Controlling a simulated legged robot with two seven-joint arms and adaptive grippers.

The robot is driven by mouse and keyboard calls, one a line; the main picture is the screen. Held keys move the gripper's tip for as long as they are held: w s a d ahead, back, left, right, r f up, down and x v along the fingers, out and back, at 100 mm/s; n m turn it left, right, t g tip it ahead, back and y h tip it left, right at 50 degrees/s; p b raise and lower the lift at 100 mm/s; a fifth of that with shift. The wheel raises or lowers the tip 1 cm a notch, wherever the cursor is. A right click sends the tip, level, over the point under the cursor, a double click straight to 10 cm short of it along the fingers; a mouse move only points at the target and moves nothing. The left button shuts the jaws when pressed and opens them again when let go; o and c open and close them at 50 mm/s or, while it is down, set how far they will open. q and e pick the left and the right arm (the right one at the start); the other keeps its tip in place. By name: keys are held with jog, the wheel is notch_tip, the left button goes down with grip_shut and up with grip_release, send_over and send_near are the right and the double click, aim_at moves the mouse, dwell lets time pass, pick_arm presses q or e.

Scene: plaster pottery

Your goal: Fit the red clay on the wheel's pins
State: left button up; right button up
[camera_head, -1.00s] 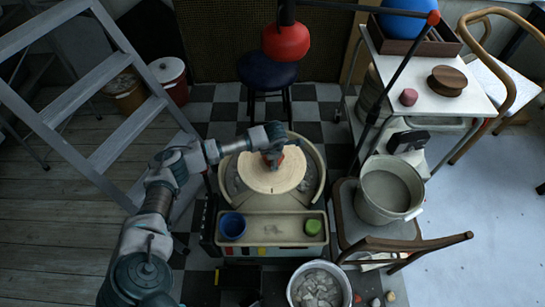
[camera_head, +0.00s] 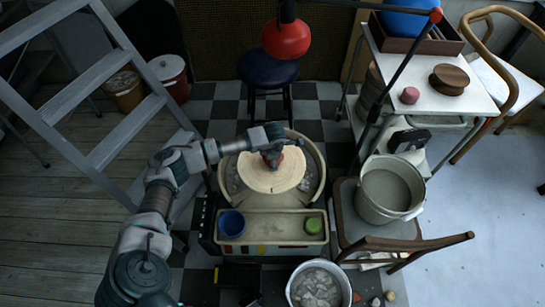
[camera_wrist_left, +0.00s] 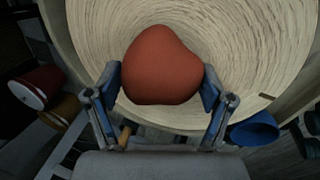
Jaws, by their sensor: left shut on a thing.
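The potter's wheel has a round pale wooden disc (camera_head: 262,181) inside a basin, and the disc also fills the upper part of the left wrist view (camera_wrist_left: 250,45). My left gripper (camera_head: 273,157) is over the disc's upper middle. In the left wrist view its two fingers (camera_wrist_left: 162,85) are shut on the sides of a rounded lump of red clay (camera_wrist_left: 161,66). The red clay is mostly hidden by the gripper in the head view. I cannot tell whether it touches the disc. The wheel's pins are not visible. My right gripper is not in view.
A tray at the wheel's front (camera_head: 270,236) holds a blue cup (camera_head: 231,224) and a green item (camera_head: 313,225). A metal bowl (camera_head: 317,287) stands below. A bucket on a chair (camera_head: 387,191) is at the right, a stepladder (camera_head: 105,150) at the left.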

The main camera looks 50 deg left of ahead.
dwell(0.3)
pick_arm(q)
jog(key=o, duration=1.6)
jog(key=shift+o, duration=0.5)
jog(key=shift+s+f, duration=0.1)
jog(key=shift+f, duration=0.05)
